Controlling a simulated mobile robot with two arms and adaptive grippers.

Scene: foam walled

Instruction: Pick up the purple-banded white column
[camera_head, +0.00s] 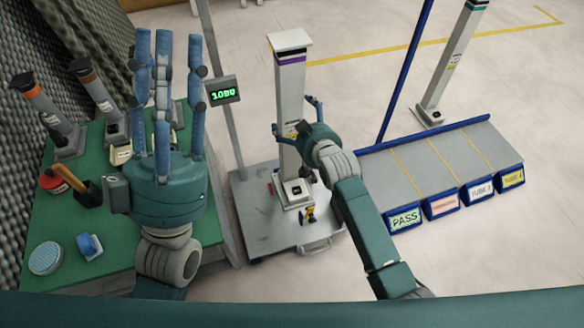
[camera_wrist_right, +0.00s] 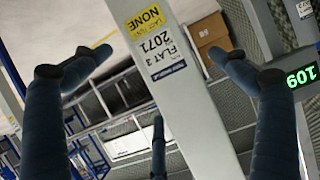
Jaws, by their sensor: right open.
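The purple-banded white column (camera_head: 290,95) stands upright on a grey platform (camera_head: 262,222), with a flat white cap above a dark and purple band. My right gripper (camera_head: 295,113) is at the column's middle, with its fingers spread on either side and not closed on it. In the right wrist view the column (camera_wrist_right: 200,115) runs between the open fingers, showing a yellow and white label. I cannot tell whether any finger touches it. My left gripper (camera_head: 167,48) is open and empty, fingers pointing up, above the green table.
The green table (camera_head: 120,200) at left holds dark columns (camera_head: 48,110), a red round item (camera_head: 52,181) and a blue block (camera_head: 89,246). A post with a green display (camera_head: 223,91) stands beside the platform.

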